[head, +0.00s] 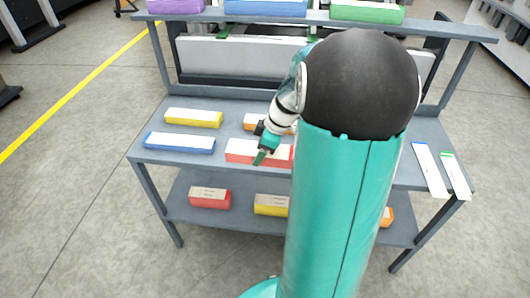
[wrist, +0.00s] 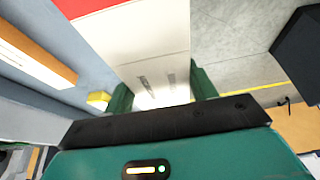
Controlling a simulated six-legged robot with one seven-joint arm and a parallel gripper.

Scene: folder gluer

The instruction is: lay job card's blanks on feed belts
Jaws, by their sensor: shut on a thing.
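My gripper (head: 261,156) is low over the table at the red block with a white top (head: 240,148). In the wrist view my green fingers (wrist: 162,95) are on either side of a white piece with a red band (wrist: 145,45), and they are shut on it. In the head view I cannot tell whether the piece is clear of the table. A yellow-edged block (head: 193,118) and a blue-edged block (head: 180,143) lie to the left, both with white tops. An orange-edged block (head: 253,122) lies behind my gripper, partly hidden. No feed belt is clearly recognisable.
The grey table (head: 135,155) has two white strips at its right, one blue-ended (head: 430,172), one green-ended (head: 456,178). The lower shelf (head: 243,222) holds red (head: 210,198), yellow (head: 270,205) and orange (head: 387,217) blocks. Purple, blue and green blocks stand on the upper shelf (head: 315,18).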

